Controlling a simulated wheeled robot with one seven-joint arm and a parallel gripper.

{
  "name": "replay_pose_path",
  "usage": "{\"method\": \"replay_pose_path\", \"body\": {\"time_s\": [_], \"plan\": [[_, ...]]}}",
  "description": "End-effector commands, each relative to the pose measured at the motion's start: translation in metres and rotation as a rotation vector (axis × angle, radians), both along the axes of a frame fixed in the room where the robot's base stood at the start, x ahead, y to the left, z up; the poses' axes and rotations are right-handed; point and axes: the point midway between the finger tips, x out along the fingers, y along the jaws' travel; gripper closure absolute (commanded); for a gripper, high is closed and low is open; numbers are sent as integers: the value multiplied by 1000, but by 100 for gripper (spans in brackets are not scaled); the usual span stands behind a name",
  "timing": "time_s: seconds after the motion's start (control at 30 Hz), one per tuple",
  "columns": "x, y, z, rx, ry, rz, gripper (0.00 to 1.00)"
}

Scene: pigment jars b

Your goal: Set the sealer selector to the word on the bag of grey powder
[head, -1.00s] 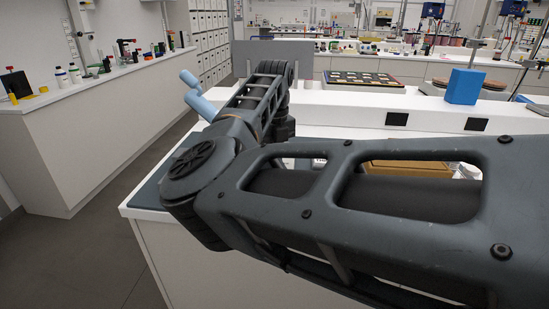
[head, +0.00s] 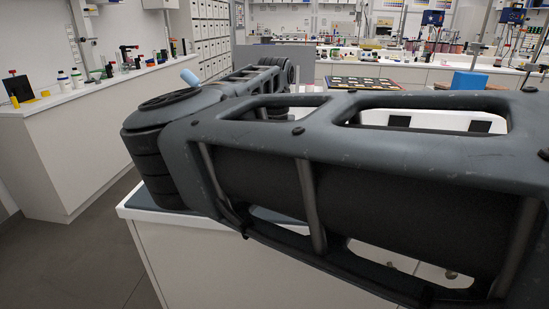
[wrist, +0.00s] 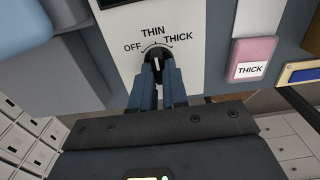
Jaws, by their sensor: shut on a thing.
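In the wrist view the sealer's white panel (wrist: 118,20) carries the words OFF, THIN and THICK in an arc around a dark selector knob (wrist: 155,52). A short white mark on the knob is about upright, towards THIN. My gripper (wrist: 156,80) is shut on the knob, one finger on each side. Right of the panel is a pink bag or packet (wrist: 254,50) with a white label reading THICK. I make out no bag of grey powder in either current view. In the head view my arm hides the gripper and the sealer.
In the head view a blue box (head: 468,81) and a dark tray (head: 360,84) stand beyond my arm. A side counter (head: 75,105) with bottles runs along the left.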

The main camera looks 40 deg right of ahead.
Motion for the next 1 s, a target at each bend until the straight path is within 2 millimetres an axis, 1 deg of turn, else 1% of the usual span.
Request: {"method": "replay_pose_path", "body": {"time_s": [0.37, 0.4, 0.67, 0.87, 1.0], "plan": [[1, -1, 1, -3, -5, -5, 100], [1, 0, 1, -3, -5, -5, 85], [1, 0, 1, -1, -2, -4, 61], [0, 0, 0, 0, -1, -4, 61], [1, 0, 8, -1, -4, -4, 61]]}}
